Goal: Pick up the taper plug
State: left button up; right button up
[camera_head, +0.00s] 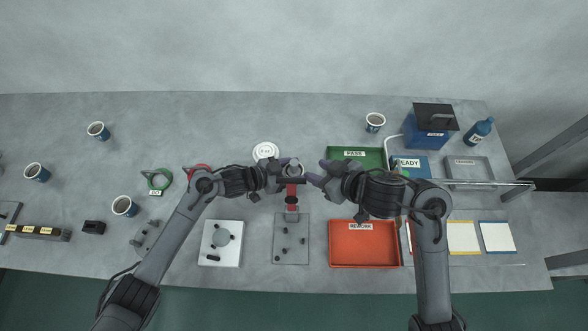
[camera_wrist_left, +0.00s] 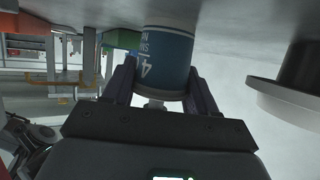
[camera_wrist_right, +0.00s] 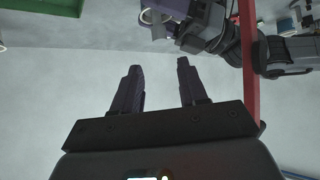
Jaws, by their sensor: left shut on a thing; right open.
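My left gripper (camera_head: 283,167) is shut on a blue cup with white lettering (camera_wrist_left: 168,55), one finger on each side of it. A small pale metal piece (camera_wrist_left: 154,103) shows at the cup's end between the fingers. A grey knob-like piece (camera_head: 294,163) shows at the same spot in the head view; I cannot tell for sure whether it is the taper plug. My right gripper (camera_head: 318,172) is open and empty, just right of the left one. Its two fingers (camera_wrist_right: 160,88) stand apart over bare surface, with the left gripper beyond.
A red upright (camera_head: 292,191) stands just in front of the grippers, on a grey plate (camera_head: 283,254). A white round piece (camera_head: 265,151) is behind the left gripper. The green PASS tray (camera_head: 374,158) and orange REWORK tray (camera_head: 362,257) lie to the right. Several cups stand left.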

jog(key=shift+c, duration=0.2)
notch_tip(320, 180, up, 4)
jog(key=w+a+t+y, duration=0.2)
jog(key=y, duration=0.1)
send_near(297, 165)
jog(key=r, duration=0.1)
jog(key=shift+n, duration=0.3)
jog(key=shift+f+x, duration=0.15)
jog(key=shift+x, duration=1.75)
jog(key=shift+f+x, duration=0.15)
jog(key=shift+x, duration=1.8)
jog(key=shift+f+x, duration=0.2)
jog(key=shift+x, duration=1.7)
jog(key=shift+s+d, duration=0.1)
jog(key=shift+d, duration=0.05)
grip_shut()
